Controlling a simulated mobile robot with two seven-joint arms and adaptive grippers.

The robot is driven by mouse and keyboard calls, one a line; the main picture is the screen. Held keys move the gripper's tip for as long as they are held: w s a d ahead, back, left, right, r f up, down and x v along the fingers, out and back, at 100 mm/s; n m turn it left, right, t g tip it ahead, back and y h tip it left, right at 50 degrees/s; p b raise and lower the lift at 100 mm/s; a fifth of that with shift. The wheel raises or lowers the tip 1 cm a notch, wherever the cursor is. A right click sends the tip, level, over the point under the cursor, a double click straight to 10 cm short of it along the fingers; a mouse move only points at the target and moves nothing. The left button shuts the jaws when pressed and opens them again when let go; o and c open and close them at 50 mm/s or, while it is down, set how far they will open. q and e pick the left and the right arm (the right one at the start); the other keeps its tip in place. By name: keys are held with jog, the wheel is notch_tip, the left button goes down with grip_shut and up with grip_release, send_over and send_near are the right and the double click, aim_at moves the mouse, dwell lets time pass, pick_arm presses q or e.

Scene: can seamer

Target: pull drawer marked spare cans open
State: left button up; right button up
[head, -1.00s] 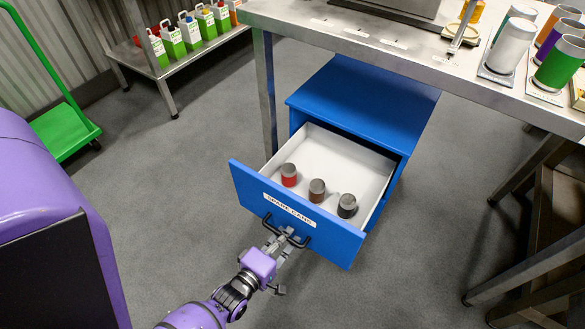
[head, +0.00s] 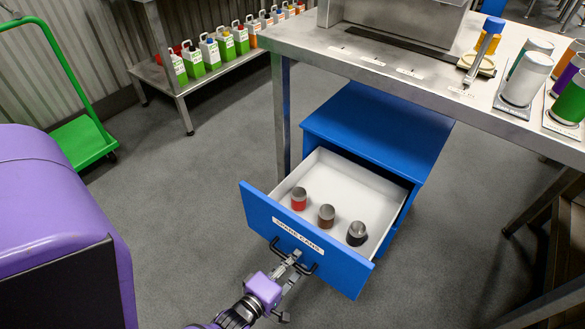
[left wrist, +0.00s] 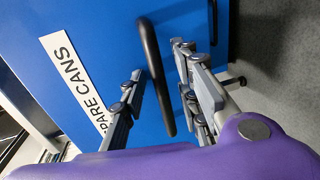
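The blue drawer marked SPARE CANS (head: 303,240) stands pulled well out of its blue cabinet (head: 385,125). Three small cans, red (head: 299,199), brown (head: 326,216) and black (head: 357,234), stand upright inside it. A black bar handle (left wrist: 157,80) is on the drawer front. My left gripper (head: 288,262) is at this handle. In the left wrist view, its fingers (left wrist: 160,95) are spread to either side of the bar, with visible gaps between the bar and both fingers. My right gripper is not in view.
A steel table (head: 440,98) with larger cans stands above and behind the cabinet. A shelf (head: 205,80) with several jugs is at the back left. A green trolley (head: 84,140) stands at the left. Grey floor (head: 190,200) left of the drawer is clear.

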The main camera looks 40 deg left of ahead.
pick_arm(q)
jog(key=v, duration=1.2)
